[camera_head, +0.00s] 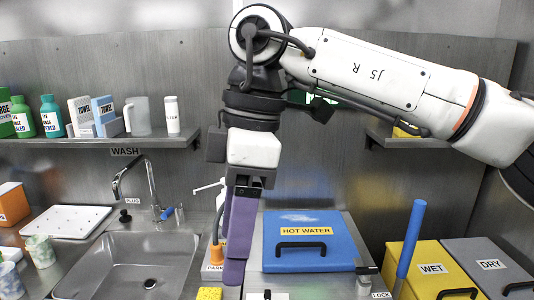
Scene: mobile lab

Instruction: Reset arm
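My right arm comes in from the upper right and bends down at the middle of the view. Its gripper (240,235) points down in front of the counter, between the sink and the blue hot water box. Long purple strips (241,235) extend down below the dark wrist mount. I cannot tell whether they are the fingers themselves or something held, nor whether the gripper is open or shut. My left gripper is not in view.
The hot water box (315,255) is right of the gripper. A yellow WET bin (428,257), blue upright handle (410,240) and grey DRY bin (480,252) stand farther right. A sink (135,255) and faucet (135,170) are left.

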